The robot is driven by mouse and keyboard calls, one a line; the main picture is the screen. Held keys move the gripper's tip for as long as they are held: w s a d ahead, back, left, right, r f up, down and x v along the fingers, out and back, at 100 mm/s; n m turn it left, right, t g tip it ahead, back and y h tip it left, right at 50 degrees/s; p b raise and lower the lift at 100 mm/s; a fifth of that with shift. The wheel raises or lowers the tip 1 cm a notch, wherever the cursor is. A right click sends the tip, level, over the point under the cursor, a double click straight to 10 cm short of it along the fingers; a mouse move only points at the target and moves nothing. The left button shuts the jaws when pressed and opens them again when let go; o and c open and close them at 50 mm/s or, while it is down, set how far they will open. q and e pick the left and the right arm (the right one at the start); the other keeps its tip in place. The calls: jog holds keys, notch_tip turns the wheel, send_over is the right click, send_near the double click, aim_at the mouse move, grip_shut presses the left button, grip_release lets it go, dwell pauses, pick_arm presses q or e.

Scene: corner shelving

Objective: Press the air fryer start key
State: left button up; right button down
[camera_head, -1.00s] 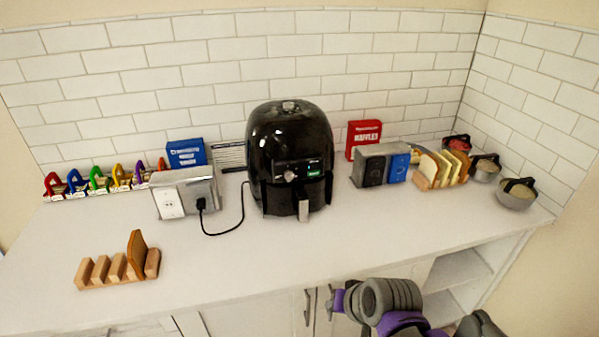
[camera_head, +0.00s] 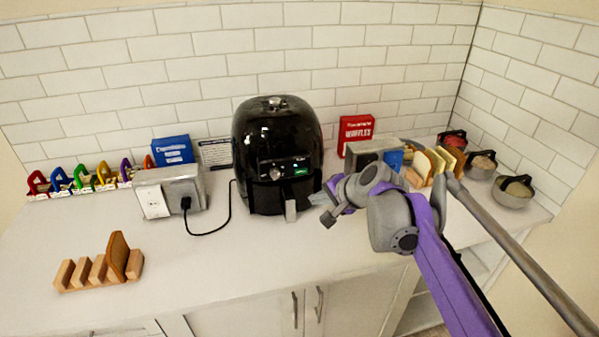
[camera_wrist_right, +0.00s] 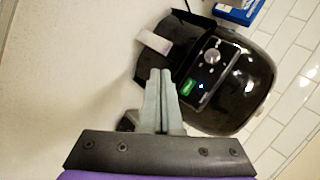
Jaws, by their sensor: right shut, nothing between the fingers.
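The black air fryer (camera_head: 277,140) stands on the counter against the tiled wall. Its front panel has a knob and a lit green key (camera_head: 301,171), and a grey drawer handle (camera_head: 290,210) sticks out below. My right gripper (camera_head: 318,207) is shut and empty, just right of the fryer's handle in the head view. In the right wrist view the gripper's fingertips (camera_wrist_right: 161,72) are together, pointing at the fryer's front (camera_wrist_right: 243,88). The green key (camera_wrist_right: 188,87) is a little right of the tips, apart from them, with the knob (camera_wrist_right: 212,56) above. My left gripper is not in view.
A metal outlet box (camera_head: 172,194) with a black plug stands left of the fryer. A wooden rack (camera_head: 98,272) with a toast slice sits at front left. Right of the fryer are a red waffles box (camera_head: 356,130), bread slices and pots (camera_head: 513,192). The front middle counter is clear.

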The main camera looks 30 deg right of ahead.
send_near(299, 177)
jog(key=s+f+x, duration=0.1)
jog(key=x, duration=0.4)
jog(key=shift+a+r, duration=0.2)
jog(key=shift+r, duration=0.15)
jog(key=shift+w, duration=0.1)
dwell(1.8)
jog(key=shift+w+d, duration=0.1)
jog(key=shift+w, duration=0.2)
jog(key=shift+w+d, duration=0.1)
jog(key=shift+w, duration=0.2)
dwell(0.6)
jog(key=shift+s, duration=0.1)
jog(key=shift+s+a+p, duration=0.2)
jog(key=shift+s+p, duration=0.1)
jog(key=shift+s, duration=0.35)
